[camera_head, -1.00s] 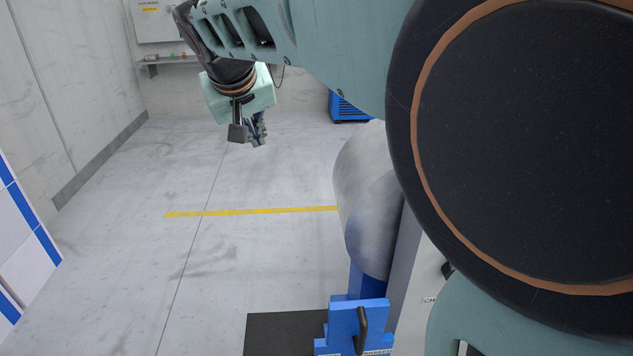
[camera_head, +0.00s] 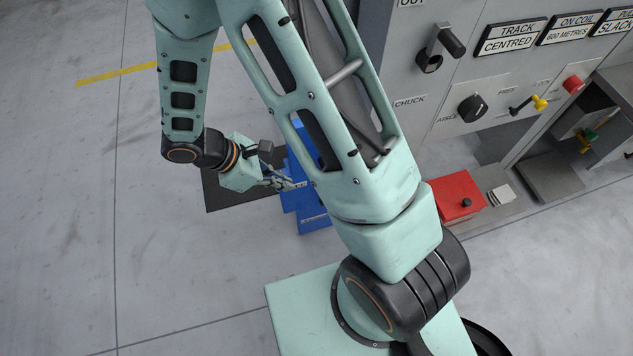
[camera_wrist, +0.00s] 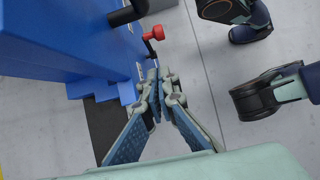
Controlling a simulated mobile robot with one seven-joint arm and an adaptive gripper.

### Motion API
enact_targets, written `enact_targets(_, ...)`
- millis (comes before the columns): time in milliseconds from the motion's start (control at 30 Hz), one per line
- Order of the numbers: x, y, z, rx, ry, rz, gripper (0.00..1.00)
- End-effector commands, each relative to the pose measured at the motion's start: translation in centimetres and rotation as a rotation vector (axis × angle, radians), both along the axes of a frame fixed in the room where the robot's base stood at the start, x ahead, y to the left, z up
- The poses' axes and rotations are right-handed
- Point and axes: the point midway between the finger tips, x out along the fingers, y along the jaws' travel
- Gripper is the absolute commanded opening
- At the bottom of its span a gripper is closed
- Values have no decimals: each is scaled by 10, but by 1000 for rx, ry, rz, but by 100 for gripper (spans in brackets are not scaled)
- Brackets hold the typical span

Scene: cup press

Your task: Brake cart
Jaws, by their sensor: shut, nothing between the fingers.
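A blue stepped body (camera_head: 312,222), which looks like the cart, stands low beside a black mat (camera_head: 225,190), partly hidden behind my arm. In the wrist view its blue side (camera_wrist: 60,45) fills the upper left. A red knob on a lever (camera_wrist: 155,33) sticks out from its edge, with a black handle (camera_wrist: 127,13) nearer the top. My gripper (camera_head: 290,184) is beside the blue body, over the mat's edge. In the wrist view its fingers (camera_wrist: 160,78) are shut and empty, just below the red knob and apart from it. I cannot tell whether they touch the blue edge.
A grey machine panel (camera_head: 420,75) with knobs, levers and signs stands at the right. A red box (camera_head: 458,195) sits below it. The floor (camera_head: 80,250) at the left is clear, with a yellow line (camera_head: 120,75) across it.

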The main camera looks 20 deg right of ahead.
Motion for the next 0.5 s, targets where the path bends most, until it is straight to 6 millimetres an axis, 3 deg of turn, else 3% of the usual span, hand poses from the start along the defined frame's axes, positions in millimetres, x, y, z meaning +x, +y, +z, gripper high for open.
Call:
enact_targets(267,-8,-15,-30,-2,28,18,0)
enact_targets(500,-8,-42,-75,-2,27,17,0)
